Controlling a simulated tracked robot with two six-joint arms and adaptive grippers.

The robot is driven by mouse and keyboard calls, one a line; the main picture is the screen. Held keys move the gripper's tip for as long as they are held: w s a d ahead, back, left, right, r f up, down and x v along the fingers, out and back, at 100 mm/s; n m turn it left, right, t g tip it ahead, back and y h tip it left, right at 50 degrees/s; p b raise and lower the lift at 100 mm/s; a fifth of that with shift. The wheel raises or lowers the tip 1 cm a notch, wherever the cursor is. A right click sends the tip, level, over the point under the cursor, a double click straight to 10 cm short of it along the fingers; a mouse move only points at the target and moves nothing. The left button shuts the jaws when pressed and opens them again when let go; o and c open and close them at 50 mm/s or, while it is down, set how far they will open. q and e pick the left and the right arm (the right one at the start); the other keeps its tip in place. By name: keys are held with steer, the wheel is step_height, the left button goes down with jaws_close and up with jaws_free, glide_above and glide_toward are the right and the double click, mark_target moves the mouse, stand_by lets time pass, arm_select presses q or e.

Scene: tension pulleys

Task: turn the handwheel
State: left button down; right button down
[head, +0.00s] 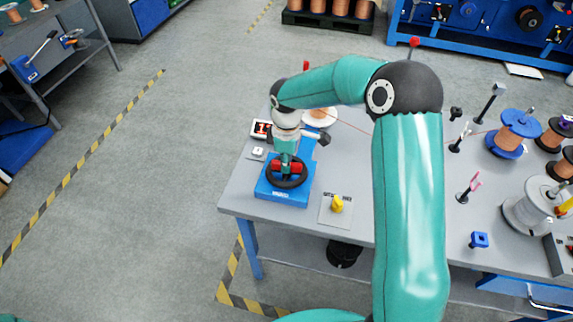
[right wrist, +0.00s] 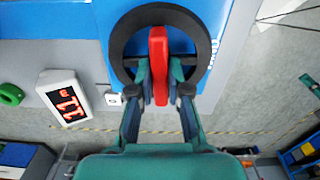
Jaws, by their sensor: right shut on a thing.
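The handwheel is a black ring (head: 270,178) with a red bar across its middle, on a blue base (head: 283,196) at the left end of the table. In the right wrist view the black ring (right wrist: 123,45) surrounds the red bar (right wrist: 158,50). My right gripper (head: 289,166) reaches down over the wheel from above. In the right wrist view its two fingers (right wrist: 159,78) are shut on the red bar, one on each side. The arm hides part of the base behind the wheel. My left gripper is not in view.
A display with red digits (right wrist: 62,98) stands beside the base. A yellow knob (head: 338,204) sits on a plate to the right. Spools, including a copper one on a blue flange (head: 514,132), and several posts fill the table's right side.

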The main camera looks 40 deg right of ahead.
steer(key=shift+w+m+b, duration=0.1)
steer(key=shift+m+b, duration=0.35)
steer(key=shift+m, duration=0.75)
steer(key=shift+r, duration=0.1)
steer(key=c, duration=1.1)
jaws_free()
step_height(320, 180, up, 12)
steer(key=shift+f, duration=0.1)
